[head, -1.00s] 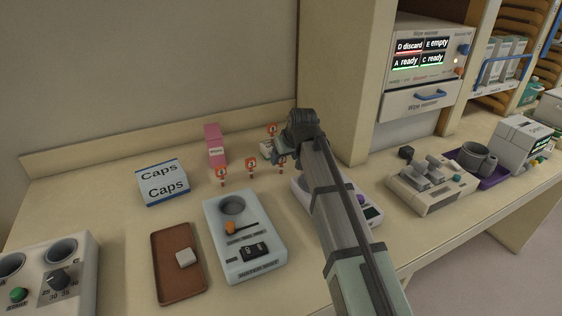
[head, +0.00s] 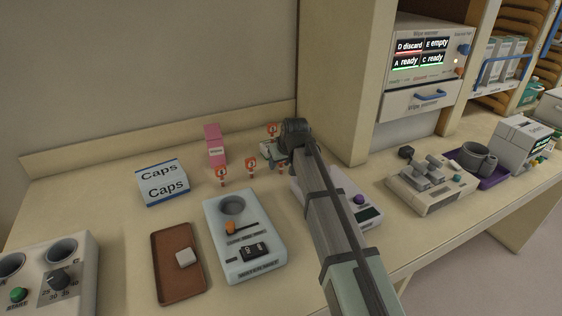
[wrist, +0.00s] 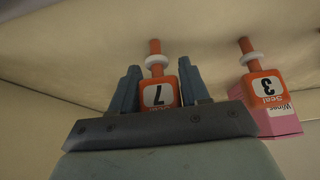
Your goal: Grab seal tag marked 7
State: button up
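The seal tag marked 7 (wrist: 160,92) shows upside down in the wrist view, an orange tag with a white label, white collar and orange stem. My gripper (wrist: 160,82) has its two blue-grey fingers on either side of this tag, and no firm grip on it shows. A second tag, marked 3 (wrist: 265,88), stands apart to the right. In the head view my gripper (head: 288,152) is among several small orange tags, such as one at the left (head: 222,175) and one in the middle (head: 251,165). Its fingers are mostly hidden there, and another tag is partly covered.
A pink box (head: 214,146) stands behind the tags, and a Caps box (head: 163,182) to their left. A pale blue-grey device (head: 262,232) and a brown tray (head: 180,292) lie in front. A white device with a purple knob (head: 330,190) sits beneath my arm.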

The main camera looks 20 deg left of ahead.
jog(key=c, duration=0.5)
jog(key=shift+r, duration=0.1)
jog(key=shift+c, duration=0.2)
